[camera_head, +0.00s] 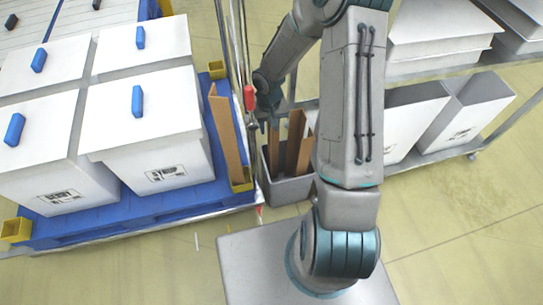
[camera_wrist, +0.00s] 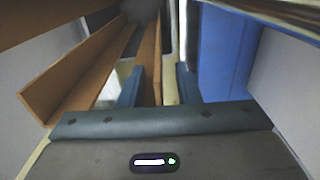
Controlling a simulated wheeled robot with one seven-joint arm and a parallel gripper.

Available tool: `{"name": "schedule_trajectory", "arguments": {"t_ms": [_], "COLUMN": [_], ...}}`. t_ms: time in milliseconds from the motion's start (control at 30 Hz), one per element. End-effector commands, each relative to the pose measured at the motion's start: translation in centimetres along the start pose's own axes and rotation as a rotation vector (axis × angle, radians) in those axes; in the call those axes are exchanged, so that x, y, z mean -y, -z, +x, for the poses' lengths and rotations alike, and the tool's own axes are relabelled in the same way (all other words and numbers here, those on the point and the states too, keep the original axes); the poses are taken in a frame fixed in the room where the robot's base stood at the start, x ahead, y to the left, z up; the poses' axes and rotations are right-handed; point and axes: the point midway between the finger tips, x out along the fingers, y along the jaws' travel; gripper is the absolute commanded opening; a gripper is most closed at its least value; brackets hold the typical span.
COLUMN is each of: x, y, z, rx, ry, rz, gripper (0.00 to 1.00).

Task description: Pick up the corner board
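Several brown corner boards (camera_head: 296,142) stand upright in a grey bin (camera_head: 289,191) in the head view. My gripper (camera_head: 268,125) is at the upper left of the bin, partly hidden by my arm. In the wrist view, my gripper's two teal fingers (camera_wrist: 160,85) are apart. The upper part of one corner board (camera_wrist: 150,55) lies between them, close to the left finger, with a gap to the right finger. Whether the left finger touches it I cannot tell. Another corner board (camera_wrist: 75,75) slants to the left of the fingers.
White boxes (camera_head: 143,110) with blue handles stand on a blue pallet (camera_head: 130,215) at the left. A brown board (camera_head: 226,135) leans at the pallet's right edge, near yellow corner pieces (camera_head: 217,70). A rack (camera_head: 440,70) with white boxes stands at the right.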

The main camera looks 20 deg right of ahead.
Motion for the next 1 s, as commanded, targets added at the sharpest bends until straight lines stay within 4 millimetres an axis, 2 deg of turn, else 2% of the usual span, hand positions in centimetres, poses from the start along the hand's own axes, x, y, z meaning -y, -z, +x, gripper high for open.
{"name": "schedule_trajectory", "arguments": {"t_ms": [100, 200, 667, 867, 1000], "x": [0.0, 0.0, 0.0, -0.1, 0.0], "y": [0.0, 0.0, 0.0, 0.1, 0.1], "z": [-0.1, -0.1, -0.6, -2.9, -5.8], "rx": [-0.001, 0.0, -0.001, -0.003, -0.005], "ry": [0.0, 0.0, -0.001, -0.001, -0.002], "rz": [0.0, 0.0, 0.001, 0.001, 0.0], "gripper": [0.27, 0.0, 0.0, 0.0, 0.0]}}
